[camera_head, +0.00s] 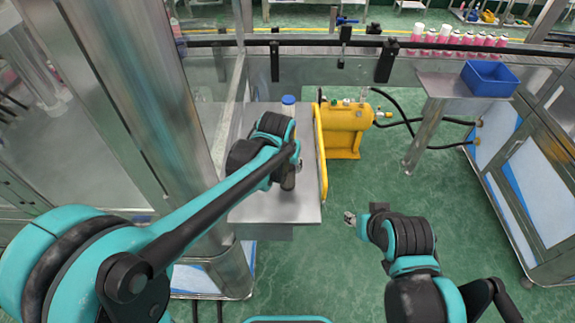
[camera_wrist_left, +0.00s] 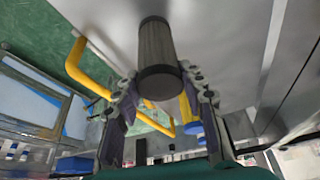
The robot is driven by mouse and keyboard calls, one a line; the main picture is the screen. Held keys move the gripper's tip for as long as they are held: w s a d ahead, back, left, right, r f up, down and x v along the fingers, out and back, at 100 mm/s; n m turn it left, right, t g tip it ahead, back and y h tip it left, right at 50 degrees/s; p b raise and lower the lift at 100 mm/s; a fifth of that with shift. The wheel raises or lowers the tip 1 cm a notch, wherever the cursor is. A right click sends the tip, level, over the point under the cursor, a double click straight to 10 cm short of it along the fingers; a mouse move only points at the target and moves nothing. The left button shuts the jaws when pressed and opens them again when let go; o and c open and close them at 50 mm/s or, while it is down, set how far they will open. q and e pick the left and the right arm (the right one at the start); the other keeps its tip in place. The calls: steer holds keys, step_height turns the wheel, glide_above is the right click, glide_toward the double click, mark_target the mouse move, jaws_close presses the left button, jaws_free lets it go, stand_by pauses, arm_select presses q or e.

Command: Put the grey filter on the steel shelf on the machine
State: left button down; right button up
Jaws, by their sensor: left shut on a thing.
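The grey filter (camera_wrist_left: 157,48) is a dark ribbed cylinder with a darker end cap, between the fingers of my left gripper (camera_wrist_left: 163,92) in the left wrist view. My left gripper is shut on it. In the head view my left gripper (camera_head: 290,165) is over the steel shelf (camera_head: 257,207), and only a small part of the filter (camera_head: 288,183) shows; my arm hides the rest. The filter is at the shelf surface or just above it; I cannot tell whether it touches. My right gripper (camera_head: 350,218) is off the shelf's right side, and its jaw opening is unclear.
A blue-capped bottle (camera_head: 288,101) stands at the back of the shelf. A yellow rail (camera_head: 321,150) runs along its right edge, beside a yellow machine unit (camera_head: 345,125). A stand with a blue bin (camera_head: 489,78) is at right. A metal post (camera_head: 150,90) is at left.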

arm_select(q)
steer(key=shift+f, duration=0.2)
steer(key=c, duration=0.9)
jaws_free()
steer(key=shift+r, duration=0.15)
steer(key=shift+r, duration=0.3)
steer(key=p+v, duration=0.3)
steer(key=v, duration=0.8)
steer(key=shift+s+r+p, duration=0.2)
steer(key=shift+r+p, duration=0.1)
steer(key=shift+p, duration=0.1)
steer(key=shift+f, duration=0.1)
